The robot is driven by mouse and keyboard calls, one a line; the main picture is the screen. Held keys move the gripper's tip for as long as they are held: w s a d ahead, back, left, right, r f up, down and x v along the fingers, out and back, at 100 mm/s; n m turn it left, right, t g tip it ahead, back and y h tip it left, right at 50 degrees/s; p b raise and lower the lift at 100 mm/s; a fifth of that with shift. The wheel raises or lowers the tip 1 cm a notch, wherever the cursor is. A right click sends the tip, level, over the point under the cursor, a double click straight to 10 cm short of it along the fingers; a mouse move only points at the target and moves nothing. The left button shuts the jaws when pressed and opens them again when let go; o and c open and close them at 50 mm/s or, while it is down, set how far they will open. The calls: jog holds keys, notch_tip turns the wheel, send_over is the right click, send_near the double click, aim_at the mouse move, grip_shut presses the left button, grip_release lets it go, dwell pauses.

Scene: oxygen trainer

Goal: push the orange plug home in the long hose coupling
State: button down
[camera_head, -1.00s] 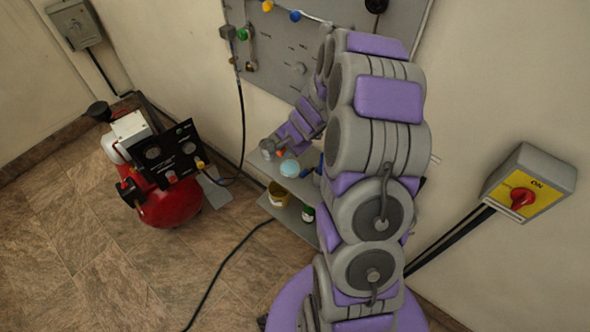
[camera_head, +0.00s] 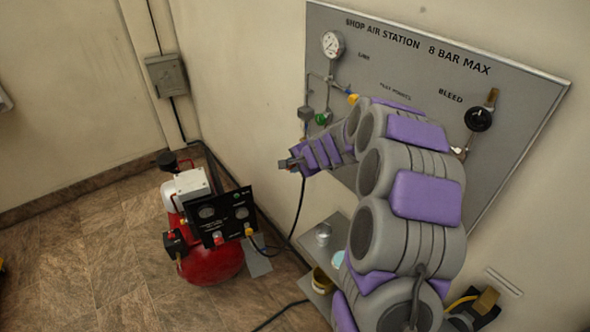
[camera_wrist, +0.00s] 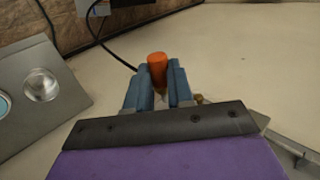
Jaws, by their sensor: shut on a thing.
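The orange plug (camera_wrist: 158,68) stands between the two blue fingers of my gripper (camera_wrist: 160,92) in the wrist view, with its orange end showing past the tips. The fingers are shut on it. In the head view my gripper (camera_head: 286,163) is raised in front of the wall, left of the grey panel, above the small shelf. The plug cannot be made out there. A black hose (camera_head: 299,212) hangs just below my gripper and runs down to the compressor; a dark hose (camera_wrist: 120,62) also shows in the wrist view. I cannot make out the long hose coupling.
The grey air station panel (camera_head: 440,95) carries a gauge (camera_head: 333,44), a green fitting (camera_head: 322,118) and a black bleed knob (camera_head: 478,118). The red compressor (camera_head: 212,264) stands on the floor.

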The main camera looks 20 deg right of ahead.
jog(key=shift+a, duration=0.25)
jog(key=w+d+p, duration=0.1)
jog(key=d+p, duration=0.1)
jog(key=d, duration=0.4)
jog(key=shift+w, duration=0.25)
dwell(0.3)
jog(key=shift+r, duration=0.1)
dwell(0.8)
jog(key=shift+w+d+p, duration=0.2)
jog(key=shift+d+p, duration=0.45)
jog(key=shift+d, duration=0.3)
dwell(0.9)
jog(key=shift+w+d+r, duration=0.15)
jog(key=shift+d+r, duration=0.2)
dwell(0.7)
jog(key=shift+s+a+f+b, duration=0.3)
jog(key=shift+a+f, duration=0.15)
jog(key=shift+a, duration=0.2)
dwell(0.7)
jog(key=shift+w+d+r, duration=0.1)
jog(key=shift+d, duration=0.05)
dwell(1.3)
